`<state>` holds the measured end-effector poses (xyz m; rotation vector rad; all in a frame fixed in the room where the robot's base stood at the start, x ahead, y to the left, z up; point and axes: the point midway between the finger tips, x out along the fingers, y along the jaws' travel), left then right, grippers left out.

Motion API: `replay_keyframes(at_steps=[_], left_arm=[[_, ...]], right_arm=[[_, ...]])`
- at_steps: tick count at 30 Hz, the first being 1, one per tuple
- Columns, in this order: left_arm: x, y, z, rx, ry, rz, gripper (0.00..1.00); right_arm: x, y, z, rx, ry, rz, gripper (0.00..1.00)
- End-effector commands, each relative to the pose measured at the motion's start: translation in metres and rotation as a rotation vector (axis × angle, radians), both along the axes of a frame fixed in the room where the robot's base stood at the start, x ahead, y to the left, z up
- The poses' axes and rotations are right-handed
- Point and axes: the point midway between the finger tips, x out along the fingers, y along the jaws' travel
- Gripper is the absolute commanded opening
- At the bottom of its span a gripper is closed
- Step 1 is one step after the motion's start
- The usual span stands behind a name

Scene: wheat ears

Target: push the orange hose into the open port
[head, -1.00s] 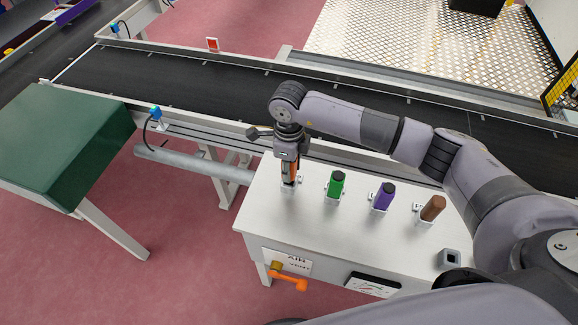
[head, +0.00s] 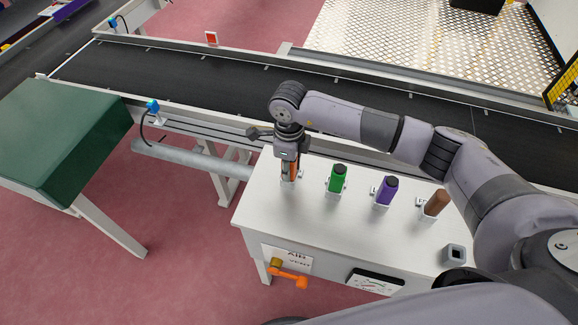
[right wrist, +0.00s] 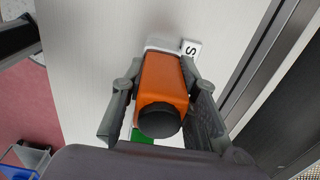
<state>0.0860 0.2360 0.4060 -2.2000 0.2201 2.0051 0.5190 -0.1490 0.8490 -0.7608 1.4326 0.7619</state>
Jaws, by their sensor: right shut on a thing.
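The orange hose (right wrist: 163,82), a squarish orange body with a black round end, stands in a white holder at the left end of the white cabinet. In the head view only a strip of the hose (head: 293,168) shows below my right gripper (head: 289,162). In the right wrist view my right gripper (right wrist: 160,110) has a finger on each side of the hose and is shut on it. A grey square socket with a dark opening (head: 455,254), which looks like the open port, is at the cabinet's right front. My left gripper is not in view.
Green (head: 337,178), purple (head: 386,190) and brown (head: 436,203) hoses stand in holders to the right of the orange one. An orange valve handle (head: 290,277) is on the cabinet's front. A conveyor (head: 220,85) runs behind. The cabinet top before the holders is clear.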

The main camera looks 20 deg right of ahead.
Motion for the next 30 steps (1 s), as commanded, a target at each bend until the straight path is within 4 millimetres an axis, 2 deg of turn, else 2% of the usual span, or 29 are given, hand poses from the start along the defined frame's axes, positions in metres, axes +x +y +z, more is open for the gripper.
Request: replay_keyframes(at_steps=[11,20,25,30], left_arm=[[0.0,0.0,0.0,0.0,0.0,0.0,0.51],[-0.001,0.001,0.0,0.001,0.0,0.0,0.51],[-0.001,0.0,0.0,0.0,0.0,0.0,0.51],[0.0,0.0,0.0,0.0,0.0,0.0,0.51]], right_arm=[[-0.001,0.0,-0.001,-0.001,0.002,0.0,0.51],[-0.001,0.0,0.0,-0.001,0.002,0.0,0.51],[0.0,0.0,0.017,-0.001,-0.001,-0.001,0.51],[0.001,0.0,0.054,0.0,-0.004,0.001,0.51]])
